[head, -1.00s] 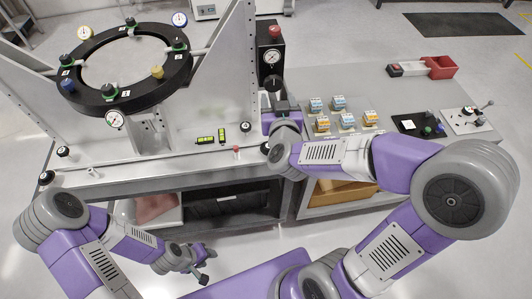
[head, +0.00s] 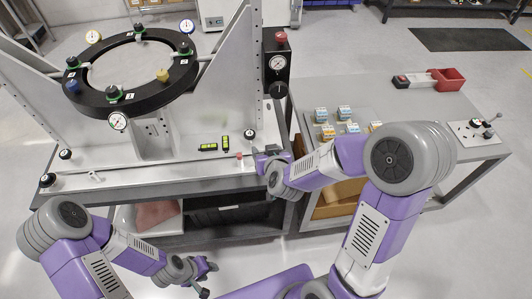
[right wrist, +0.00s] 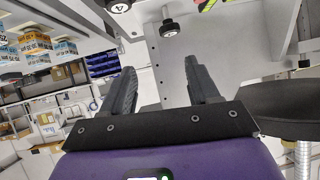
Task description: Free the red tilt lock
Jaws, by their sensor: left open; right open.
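Two red parts show on the mirror fixture in the head view; I cannot tell which is the tilt lock. One is a small red knob (head: 239,155) at the right front edge of the fixture base. The other is a red knob (head: 281,37) on top of the black gauge box (head: 276,66). My right gripper (head: 261,157) is just right of the small knob, partly hidden by its own wrist. In the right wrist view its two fingers (right wrist: 156,88) are apart with nothing between them. My left gripper (head: 207,277) is open and empty, low in front of the bench.
The black ring (head: 110,102) with coloured knobs and gauges stands on the fixture. A dark lever (head: 278,91) hangs below the gauge box.

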